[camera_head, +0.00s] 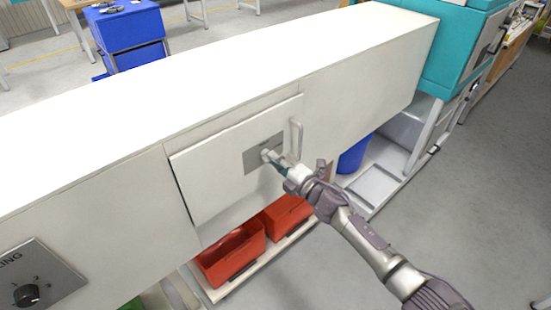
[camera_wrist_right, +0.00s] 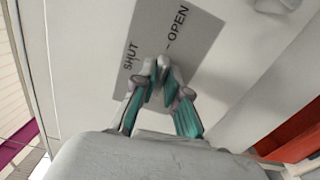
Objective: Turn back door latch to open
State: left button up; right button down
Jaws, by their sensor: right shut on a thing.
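The back door (camera_head: 215,178) is a white panel in the side of a long white housing. On it is a grey label plate (camera_head: 251,158), which reads SHUT and OPEN in the right wrist view (camera_wrist_right: 178,28). The latch (camera_head: 266,153) is a small light knob on this plate, mostly hidden by the fingers. My right gripper (camera_head: 273,158) is shut on the latch, its teal-padded fingertips close together at the plate between the two words (camera_wrist_right: 158,80). A pale vertical handle (camera_head: 297,138) stands right of the plate. My left gripper is not in view.
Red bins (camera_head: 232,254) stand on a low shelf under the door. A blue bin (camera_head: 354,155) is to their right, below the housing. A dial panel (camera_head: 36,280) is at lower left. A teal machine (camera_head: 450,45) stands at the right end. Grey floor is clear at right.

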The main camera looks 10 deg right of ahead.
jog(key=shift+f+m, duration=0.1)
jog(key=shift+m, duration=0.5)
jog(key=c, duration=1.2)
grip_release()
jog(key=v, duration=1.2)
